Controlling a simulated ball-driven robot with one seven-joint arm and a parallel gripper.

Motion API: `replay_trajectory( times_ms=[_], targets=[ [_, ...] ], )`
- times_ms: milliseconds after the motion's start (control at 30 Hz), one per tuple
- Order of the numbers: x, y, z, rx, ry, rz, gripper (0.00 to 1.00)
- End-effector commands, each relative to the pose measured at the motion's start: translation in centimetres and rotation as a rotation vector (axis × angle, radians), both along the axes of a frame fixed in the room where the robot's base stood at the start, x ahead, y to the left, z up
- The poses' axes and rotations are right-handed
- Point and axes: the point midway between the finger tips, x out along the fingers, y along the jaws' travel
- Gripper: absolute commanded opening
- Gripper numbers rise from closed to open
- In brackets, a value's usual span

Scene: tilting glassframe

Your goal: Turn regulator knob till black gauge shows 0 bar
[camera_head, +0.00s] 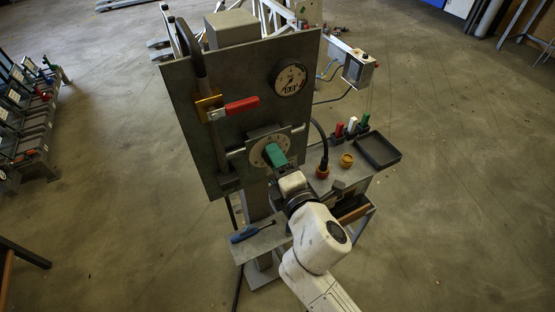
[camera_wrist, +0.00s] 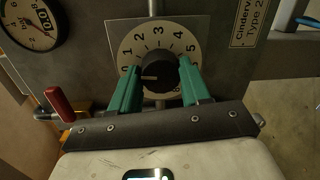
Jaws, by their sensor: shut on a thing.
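The regulator knob (camera_wrist: 157,72) is black and sits on a pale round dial with numbers in the wrist view. Its white line points left, toward the low numbers. The green fingers of my gripper (camera_wrist: 159,77) are on both sides of the knob, shut on it. In the head view my gripper (camera_head: 276,156) covers most of the knob in front of the dial (camera_head: 258,152). The gauge (camera_head: 290,80) has a black rim and a white face, up and right of the dial on the panel. It is partly cut off in the wrist view (camera_wrist: 33,22); its reading is too small to tell.
A red-handled lever (camera_head: 241,107) sticks out from the grey panel (camera_head: 187,117) above the dial. A blue-handled tool (camera_head: 245,234) lies on a low shelf. A side table at right holds a dark tray (camera_head: 378,150) and a yellow round item (camera_head: 346,160).

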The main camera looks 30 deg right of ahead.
Motion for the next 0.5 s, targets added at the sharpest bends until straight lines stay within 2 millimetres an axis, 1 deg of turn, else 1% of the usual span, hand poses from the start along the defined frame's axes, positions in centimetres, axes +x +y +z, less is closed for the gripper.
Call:
replay_trajectory(
  times_ms=[200, 500],
  targets=[
    [-0.02, 0.11, -0.16, -0.089, 0.002, 0.003, 0.16],
    [-0.02, 0.12, -0.17, -0.13, 0.002, 0.002, 0.16]
  ],
)
